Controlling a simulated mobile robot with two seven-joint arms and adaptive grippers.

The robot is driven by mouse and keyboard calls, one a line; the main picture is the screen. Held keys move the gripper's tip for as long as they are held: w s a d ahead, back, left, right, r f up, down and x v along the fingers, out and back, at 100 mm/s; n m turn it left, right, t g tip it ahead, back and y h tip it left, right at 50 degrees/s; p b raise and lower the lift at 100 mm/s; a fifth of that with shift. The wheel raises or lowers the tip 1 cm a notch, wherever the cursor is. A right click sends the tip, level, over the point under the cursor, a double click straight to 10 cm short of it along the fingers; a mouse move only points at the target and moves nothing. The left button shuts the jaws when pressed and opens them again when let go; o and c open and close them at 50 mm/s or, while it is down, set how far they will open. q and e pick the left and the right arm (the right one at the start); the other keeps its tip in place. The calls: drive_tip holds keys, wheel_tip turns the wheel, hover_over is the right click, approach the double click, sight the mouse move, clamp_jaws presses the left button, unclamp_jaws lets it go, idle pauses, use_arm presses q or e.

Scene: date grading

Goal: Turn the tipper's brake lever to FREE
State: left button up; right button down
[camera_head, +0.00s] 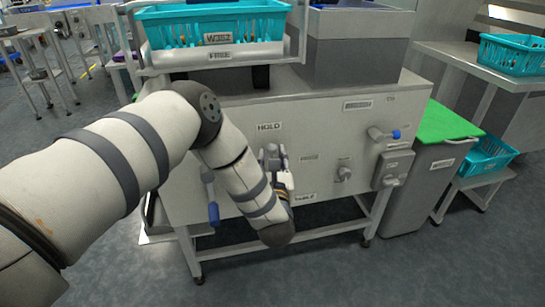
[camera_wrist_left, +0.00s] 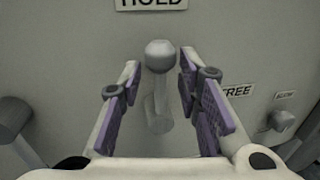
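The brake lever (camera_wrist_left: 159,57) is a grey stem with a rounded knob on the tipper's grey front panel. In the left wrist view its knob points up toward the HOLD label (camera_wrist_left: 151,3). The FREE label (camera_wrist_left: 237,90) is to the right of the lever. My left gripper (camera_wrist_left: 160,68) is open, with its purple-padded fingers on either side of the lever and visible gaps to both. In the head view my left gripper (camera_head: 273,160) is at the panel just below the HOLD label (camera_head: 268,127) and mostly hides the lever. My right gripper is not in view.
A blue-handled lever (camera_head: 213,212) hangs at the panel's left, and a blue-tipped handle (camera_head: 385,134) and a grey knob (camera_head: 344,174) are at the right. A teal crate (camera_head: 215,25) sits above. A green-topped bin (camera_head: 440,124) stands at the right.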

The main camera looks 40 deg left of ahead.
use_arm(q)
drive_tip(key=shift+w+a, duration=0.45)
drive_tip(key=shift+w, duration=0.15)
clamp_jaws()
